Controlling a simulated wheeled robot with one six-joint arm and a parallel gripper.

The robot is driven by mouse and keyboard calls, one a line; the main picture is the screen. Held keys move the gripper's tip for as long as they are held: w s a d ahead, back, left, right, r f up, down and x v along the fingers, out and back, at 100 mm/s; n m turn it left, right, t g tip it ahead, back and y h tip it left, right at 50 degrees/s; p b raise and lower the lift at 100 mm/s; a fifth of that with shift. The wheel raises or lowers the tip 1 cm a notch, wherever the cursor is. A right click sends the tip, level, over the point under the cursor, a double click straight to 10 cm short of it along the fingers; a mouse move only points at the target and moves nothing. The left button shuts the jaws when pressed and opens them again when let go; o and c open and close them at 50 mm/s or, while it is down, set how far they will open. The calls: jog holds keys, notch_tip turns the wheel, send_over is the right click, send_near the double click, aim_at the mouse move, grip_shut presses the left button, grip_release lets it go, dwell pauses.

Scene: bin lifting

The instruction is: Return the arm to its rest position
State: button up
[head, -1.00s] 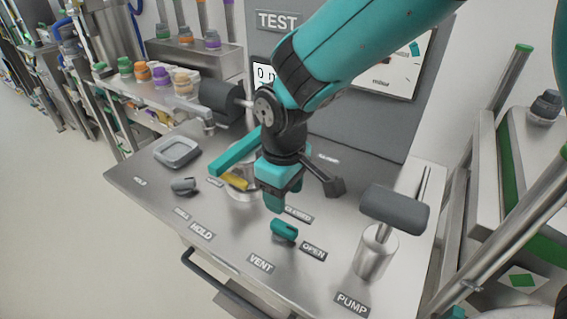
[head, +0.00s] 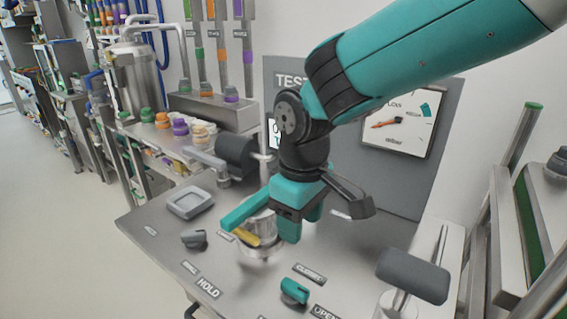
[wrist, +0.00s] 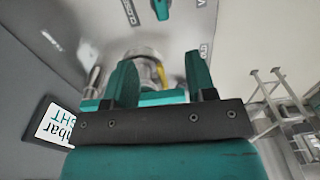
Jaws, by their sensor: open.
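My gripper (head: 266,222) is open, with its two teal fingers apart and pointing down above the steel bench (head: 150,215). In the head view it hangs over a round metal fitting (head: 258,252) with a yellow lever (head: 244,236), partly hidden by the fingers. In the wrist view my gripper (wrist: 162,78) also shows open. The metal fitting (wrist: 143,55) and yellow lever (wrist: 162,75) appear beyond the gap between the fingers. I see nothing held, and I cannot tell whether a finger touches the fitting. My arm reaches in from the upper right.
A teal knob (head: 294,290), a grey knob (head: 194,239), a square tray (head: 190,202) and a grey pump handle (head: 412,276) are on the bench. A panel with a dial (head: 399,122) stands behind my arm. Open floor (head: 60,230) lies to the left.

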jog(key=s+d+r+m+y, duration=0.3)
jog(key=s+d, duration=0.7)
jog(key=s, duration=0.5)
notch_tip(320, 180, up, 2)
jog(key=shift+s+d+r+y, duration=0.1)
jog(key=shift+s+d+y, duration=0.05)
jog(key=shift+s+y, duration=0.3)
dwell(1.3)
